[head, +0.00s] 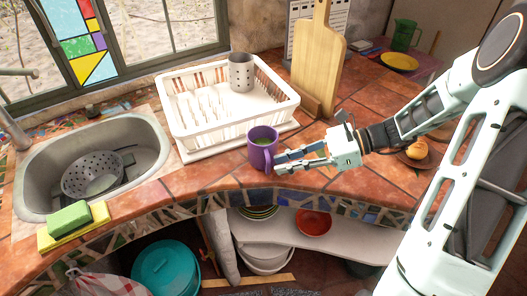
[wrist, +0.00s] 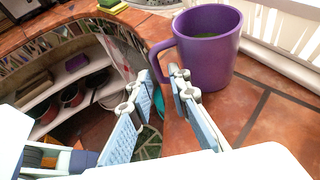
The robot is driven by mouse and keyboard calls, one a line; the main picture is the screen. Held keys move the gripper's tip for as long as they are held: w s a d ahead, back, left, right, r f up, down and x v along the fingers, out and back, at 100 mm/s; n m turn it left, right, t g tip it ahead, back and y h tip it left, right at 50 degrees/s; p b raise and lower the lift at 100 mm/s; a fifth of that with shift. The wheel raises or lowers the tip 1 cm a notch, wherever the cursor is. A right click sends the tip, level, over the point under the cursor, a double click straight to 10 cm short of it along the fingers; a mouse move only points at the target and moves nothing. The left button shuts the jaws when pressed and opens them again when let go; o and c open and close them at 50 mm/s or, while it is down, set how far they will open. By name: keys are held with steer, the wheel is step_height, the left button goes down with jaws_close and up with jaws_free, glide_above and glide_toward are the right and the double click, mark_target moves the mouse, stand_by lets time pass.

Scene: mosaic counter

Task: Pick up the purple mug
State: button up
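The purple mug (head: 262,148) stands upright on the tiled counter, just in front of the white dish rack. Something green shows inside it. In the wrist view the mug (wrist: 207,55) is at the upper right, with its handle (wrist: 160,62) pointing left toward the fingers. My gripper (head: 282,163) is beside the mug, to its right in the head view, with its fingers pointing at it. In the wrist view my gripper (wrist: 160,82) has its two fingers apart with a gap between them and nothing held. The fingertips are close to the handle; whether they touch it I cannot tell.
The white dish rack (head: 190,138) stands behind the mug, holding a grey utensil cup (head: 241,72). A sink (head: 45,190) with a colander is at left. A cutting board (head: 318,62) stands behind. The counter's front edge is close, with open shelves (head: 330,238) below.

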mark_target(268, 173)
steer(key=x, duration=0.5)
steer(key=shift+s, duration=0.2)
jaws_close()
steer(key=shift+r, duration=0.1)
